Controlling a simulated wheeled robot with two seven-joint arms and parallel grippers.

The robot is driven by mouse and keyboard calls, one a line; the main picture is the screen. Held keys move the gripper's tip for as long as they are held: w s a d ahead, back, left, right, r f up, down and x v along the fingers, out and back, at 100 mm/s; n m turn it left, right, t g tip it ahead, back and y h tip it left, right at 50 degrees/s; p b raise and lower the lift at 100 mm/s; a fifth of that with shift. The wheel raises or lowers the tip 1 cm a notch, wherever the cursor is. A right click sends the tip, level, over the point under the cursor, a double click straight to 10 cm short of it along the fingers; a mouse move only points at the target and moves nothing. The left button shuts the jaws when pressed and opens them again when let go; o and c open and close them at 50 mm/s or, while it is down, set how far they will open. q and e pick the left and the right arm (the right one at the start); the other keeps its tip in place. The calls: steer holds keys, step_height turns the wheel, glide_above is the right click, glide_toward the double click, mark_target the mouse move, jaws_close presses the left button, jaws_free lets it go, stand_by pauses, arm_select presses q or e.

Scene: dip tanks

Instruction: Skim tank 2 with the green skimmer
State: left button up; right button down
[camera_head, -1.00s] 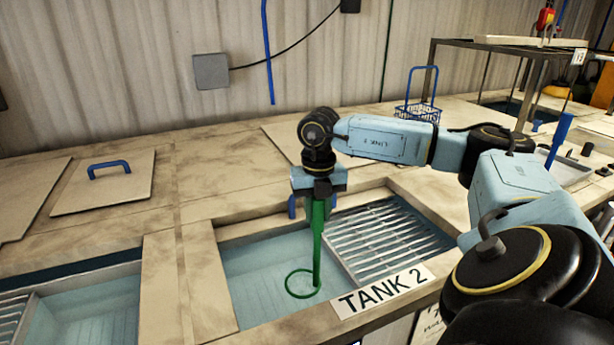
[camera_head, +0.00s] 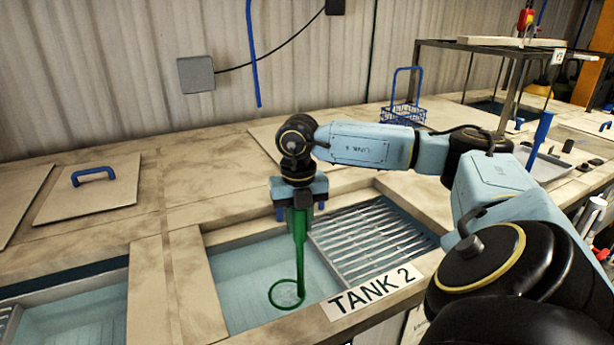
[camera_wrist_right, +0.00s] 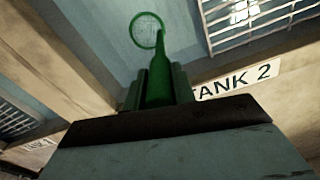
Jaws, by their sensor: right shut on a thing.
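My right gripper (camera_head: 299,203) points down over tank 2 and is shut on the handle of the green skimmer (camera_head: 300,255). The skimmer hangs nearly upright, with its round hoop (camera_head: 286,293) low in the open left part of tank 2 (camera_head: 240,270). I cannot tell whether the hoop touches the liquid. In the right wrist view the skimmer (camera_wrist_right: 158,75) runs out from between the fingers (camera_wrist_right: 158,88) to its hoop (camera_wrist_right: 147,31). The TANK 2 label (camera_head: 373,293) is on the front rim. My left gripper is not in view.
A slatted metal grate (camera_head: 370,240) covers the right part of tank 2. Another open tank (camera_head: 75,310) is at the lower left. A lid with a blue handle (camera_head: 95,185) lies behind it. A blue wire basket (camera_head: 403,113) and a framed stand (camera_head: 480,50) are at the back right.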

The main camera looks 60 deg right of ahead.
steer(key=w+a+p, duration=0.1)
steer(key=a+p, duration=0.1)
steer(key=a, duration=0.9)
steer(key=shift+a, duration=0.3)
stand_by(0.4)
step_height(320, 180, up, 15)
steer(key=p, duration=0.4)
steer(key=shift+p, duration=0.35)
stand_by(0.4)
